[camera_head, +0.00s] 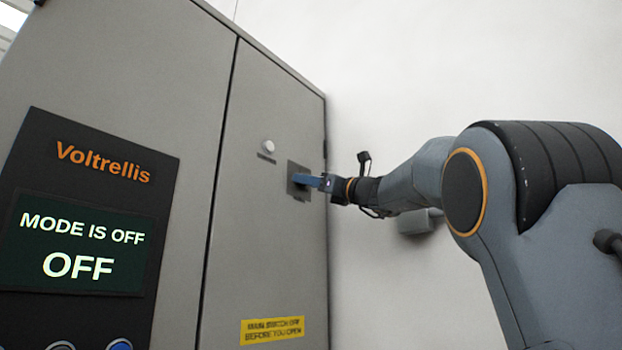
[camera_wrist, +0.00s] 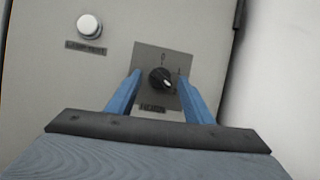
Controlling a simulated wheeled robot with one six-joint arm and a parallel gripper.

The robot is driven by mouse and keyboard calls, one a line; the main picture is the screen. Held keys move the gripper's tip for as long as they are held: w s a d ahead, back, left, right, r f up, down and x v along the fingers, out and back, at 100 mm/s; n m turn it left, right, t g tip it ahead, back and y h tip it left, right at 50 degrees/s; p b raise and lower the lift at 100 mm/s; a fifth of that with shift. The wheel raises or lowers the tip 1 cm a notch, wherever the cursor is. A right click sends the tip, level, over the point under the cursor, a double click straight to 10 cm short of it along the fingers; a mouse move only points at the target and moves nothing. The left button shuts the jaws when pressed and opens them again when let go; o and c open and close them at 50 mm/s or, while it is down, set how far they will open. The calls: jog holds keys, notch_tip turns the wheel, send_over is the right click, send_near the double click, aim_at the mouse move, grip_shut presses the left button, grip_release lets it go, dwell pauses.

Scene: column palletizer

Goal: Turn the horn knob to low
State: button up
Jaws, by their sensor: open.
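A black rotary knob (camera_wrist: 160,78) sits on a square grey plate (camera_wrist: 150,57) on the cabinet door. A pale pointer mark shows on its right side. A 0 is above it and a mark like a 1 at its upper right; the small dark label below is too blurred to read. My gripper (camera_head: 308,181) is at this plate in the head view, where its blue fingers hide the knob. In the wrist view the fingers stand open, one on each side of the knob, with gaps between; I cannot tell whether the tips touch the plate.
A white round button (camera_wrist: 89,27) with a blurred label sits left of the plate. The grey cabinet (camera_head: 265,230) carries a black panel whose screen (camera_head: 77,245) reads MODE IS OFF. A yellow sign (camera_head: 272,330) is lower on the door. A white wall is at right.

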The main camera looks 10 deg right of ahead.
jog(key=shift+w, duration=0.1)
jog(key=c, duration=1)
jog(key=shift+n+b, duration=0.4)
jog(key=shift+n, duration=0.2)
jog(key=shift+w+d+r+n+g+y+p, duration=0.15)
jog(key=shift+n+g+y+p, duration=0.75)
jog(key=shift+n, duration=1.65)
jog(key=shift+w+d+n+g+y, duration=0.15)
jog(key=shift+n+g+y, duration=0.35)
jog(key=shift+n+g, duration=1.45)
jog(key=shift+w+d+r+n+g+y+p, duration=0.15)
jog(key=shift+n+g+y+p, duration=0.45)
jog(key=shift+n, duration=2.5)
jog(key=shift+s+f, duration=0.1)
